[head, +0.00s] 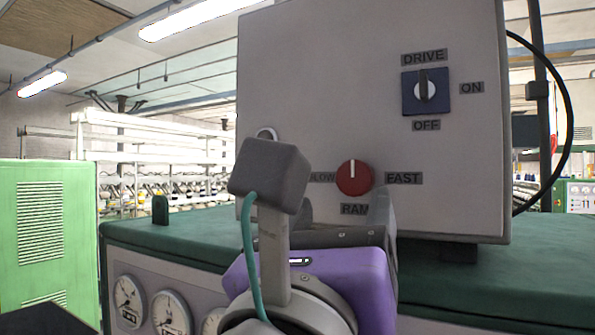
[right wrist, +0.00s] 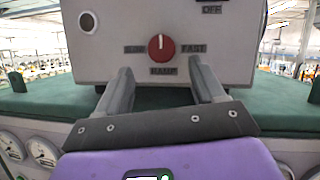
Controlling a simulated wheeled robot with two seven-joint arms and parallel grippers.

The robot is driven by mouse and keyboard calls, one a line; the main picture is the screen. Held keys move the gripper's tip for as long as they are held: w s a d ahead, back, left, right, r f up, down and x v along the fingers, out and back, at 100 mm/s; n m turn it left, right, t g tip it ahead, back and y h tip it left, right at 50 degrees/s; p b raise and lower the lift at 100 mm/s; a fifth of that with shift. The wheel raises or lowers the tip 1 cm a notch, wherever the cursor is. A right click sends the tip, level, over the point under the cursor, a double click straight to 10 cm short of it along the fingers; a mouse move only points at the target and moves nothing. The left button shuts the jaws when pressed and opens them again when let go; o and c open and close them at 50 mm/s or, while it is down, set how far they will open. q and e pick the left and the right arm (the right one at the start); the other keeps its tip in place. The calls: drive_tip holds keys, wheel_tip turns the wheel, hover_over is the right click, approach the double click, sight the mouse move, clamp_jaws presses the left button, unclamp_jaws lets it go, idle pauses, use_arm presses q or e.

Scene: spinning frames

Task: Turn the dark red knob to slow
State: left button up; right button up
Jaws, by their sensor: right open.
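The dark red knob (head: 354,178) is on the front of a grey control box, its white pointer line straight up. A partly hidden SLOW label (head: 322,177) is left of it, a FAST label (head: 404,178) right, and a RAMP label (head: 354,209) below. In the right wrist view the knob (right wrist: 161,47) shows ahead, between and beyond my fingers. My right gripper (right wrist: 160,72) is open and empty, apart from the knob. In the head view my right gripper (head: 345,208) is partly hidden behind my own wrist parts.
A blue DRIVE switch (head: 425,91) with ON and OFF labels is at the box's upper right. The grey box (head: 300,70) stands on a green machine top (head: 480,270) with round gauges (head: 170,312) below. A black cable (head: 568,120) loops at the right.

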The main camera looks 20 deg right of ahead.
sight(353, 178)
drive_tip(key=p+x, duration=0.1)
drive_tip(key=x, duration=0.5)
drive_tip(key=shift+d+r, duration=0.2)
drive_tip(key=shift+c, duration=0.4)
drive_tip(key=shift+w, duration=0.1)
drive_tip(key=c, duration=1)
